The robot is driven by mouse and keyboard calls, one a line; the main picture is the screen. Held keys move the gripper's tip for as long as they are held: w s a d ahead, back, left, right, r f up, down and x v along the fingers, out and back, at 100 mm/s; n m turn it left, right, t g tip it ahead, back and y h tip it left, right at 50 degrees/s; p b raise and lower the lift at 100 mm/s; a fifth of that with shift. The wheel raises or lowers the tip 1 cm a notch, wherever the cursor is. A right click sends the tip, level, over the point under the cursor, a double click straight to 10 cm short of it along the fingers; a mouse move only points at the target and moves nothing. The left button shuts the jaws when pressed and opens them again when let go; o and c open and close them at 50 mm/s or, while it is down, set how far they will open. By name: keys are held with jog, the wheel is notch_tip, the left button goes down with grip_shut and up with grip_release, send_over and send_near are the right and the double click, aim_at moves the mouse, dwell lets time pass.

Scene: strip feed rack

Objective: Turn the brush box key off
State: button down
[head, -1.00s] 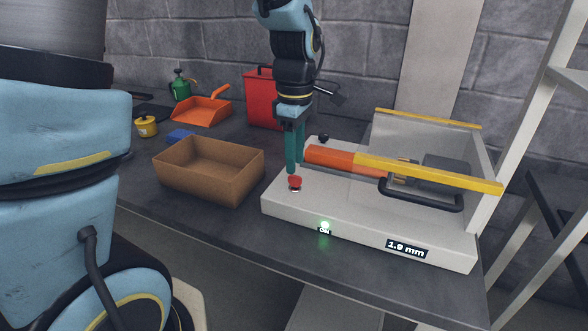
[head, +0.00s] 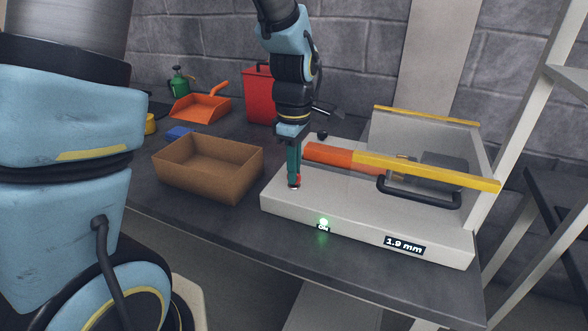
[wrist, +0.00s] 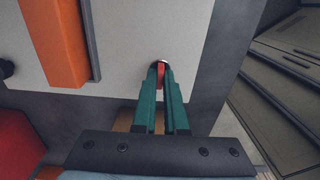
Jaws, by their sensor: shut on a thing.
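The brush box (head: 350,222) is a pale grey machine on the bench, with a lit green lamp (head: 323,223) marked ON at its front edge. Its red key (head: 298,180) is at the left end of the top face and is mostly hidden by my gripper in the head view. My gripper (head: 294,184) points down with its teal fingers at the key. In the wrist view, the fingers (wrist: 161,76) are shut on the red key (wrist: 160,70), one on each side.
An orange bar (head: 328,153), a yellow rail (head: 430,171) and a black handle (head: 420,198) are right of my gripper. A display (head: 404,245) reads 1.9 mm. An open brown box (head: 208,170) stands left, with a red container (head: 258,95) behind.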

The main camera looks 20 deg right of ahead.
jog(key=shift+m, duration=0.3)
dwell(0.5)
jog(key=m, duration=0.3)
jog(key=shift+m+p, duration=0.3)
jog(key=shift+p, duration=0.05)
jog(key=m, duration=0.4)
jog(key=shift+m, duration=0.3)
jog(key=m+p, duration=0.1)
jog(key=m, duration=0.3)
jog(key=shift+m, duration=0.3)
jog(key=shift+m+p, duration=0.45)
jog(key=shift+m, duration=1.75)
jog(key=c, duration=1)
grip_release()
jog(key=shift+o, duration=0.2)
